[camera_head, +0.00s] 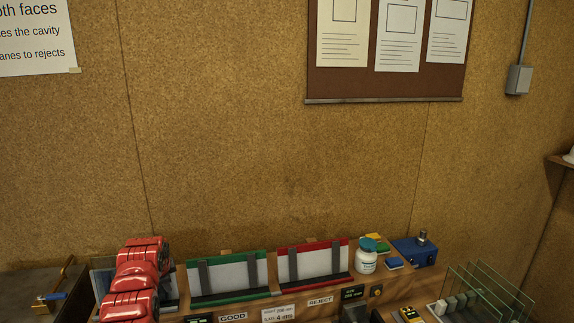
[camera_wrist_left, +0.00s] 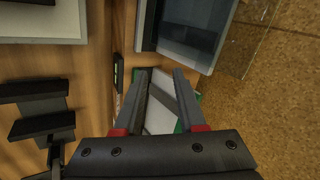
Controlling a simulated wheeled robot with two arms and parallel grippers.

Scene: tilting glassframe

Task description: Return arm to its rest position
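My red left arm (camera_head: 138,280) rises at the lower left of the head view, in front of a tray or frame with a bluish pane; its gripper cannot be made out there. In the left wrist view my left gripper (camera_wrist_left: 163,78) has its two grey fingers apart, with nothing held between them. A white panel with a green edge (camera_wrist_left: 162,118) shows beyond the gap between the fingers. My right gripper is not seen in either view.
Along the bench stand a green-edged holder (camera_head: 228,276) by a GOOD label and a red-edged holder (camera_head: 313,262) by a REJECT label. Right of them are a white bottle (camera_head: 366,262), a blue box (camera_head: 415,251) and upright glass panes (camera_head: 490,290).

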